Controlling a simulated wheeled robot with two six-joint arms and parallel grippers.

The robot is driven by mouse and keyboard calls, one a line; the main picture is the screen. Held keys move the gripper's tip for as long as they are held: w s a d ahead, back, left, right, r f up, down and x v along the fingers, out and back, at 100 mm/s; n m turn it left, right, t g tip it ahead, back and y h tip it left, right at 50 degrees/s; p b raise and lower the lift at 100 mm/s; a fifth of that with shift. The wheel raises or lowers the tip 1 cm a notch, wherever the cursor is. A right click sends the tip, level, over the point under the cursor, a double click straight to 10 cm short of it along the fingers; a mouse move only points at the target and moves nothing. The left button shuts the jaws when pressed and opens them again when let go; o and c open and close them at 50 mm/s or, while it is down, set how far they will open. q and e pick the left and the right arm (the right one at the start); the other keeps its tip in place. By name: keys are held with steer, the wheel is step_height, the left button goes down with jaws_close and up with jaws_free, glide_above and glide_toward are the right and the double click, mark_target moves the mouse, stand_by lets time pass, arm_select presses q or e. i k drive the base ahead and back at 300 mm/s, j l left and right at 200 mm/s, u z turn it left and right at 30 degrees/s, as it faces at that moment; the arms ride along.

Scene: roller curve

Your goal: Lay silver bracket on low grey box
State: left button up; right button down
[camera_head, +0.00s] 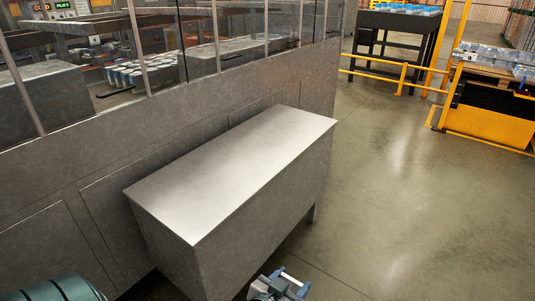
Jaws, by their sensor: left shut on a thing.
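The low grey box (235,165) stands in the middle of the camera_head view against the machine's grey wall. Its flat top is bare. My left gripper (284,284) is at the bottom edge, in front of the box's near right side and apart from its top in the picture. It is shut on a small pale piece, the silver bracket (293,277), of which only a little shows between the blue fingers. The rest of the bracket is hidden or cut off by the frame. My right gripper is not in view.
The machine's grey wall (95,170) with glass panels runs behind the box. Open concrete floor (410,200) lies to the right. Yellow rails (400,78), a dark table (397,22) and a yellow-black stand (490,110) are farther back.

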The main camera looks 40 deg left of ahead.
mark_target(204, 203)
steer(key=i+l+u, duration=0.1)
steer(key=i+u, duration=0.3)
steer(key=i+l+u, duration=0.2)
steer(key=i+u, duration=0.2)
steer(key=i+l+u, duration=0.85)
steer(key=l+u, duration=0.3)
steer(key=i+l+u, duration=0.15)
steer(key=l+u, duration=0.25)
steer(key=l, duration=0.2)
steer(key=i+l+u, duration=0.1)
steer(key=l+u, duration=0.25)
steer(key=l, duration=0.25)
steer(key=l+u, duration=0.4)
steer(key=l, duration=0.15)
steer(key=i+l, duration=0.1)
steer(key=i, duration=0.35)
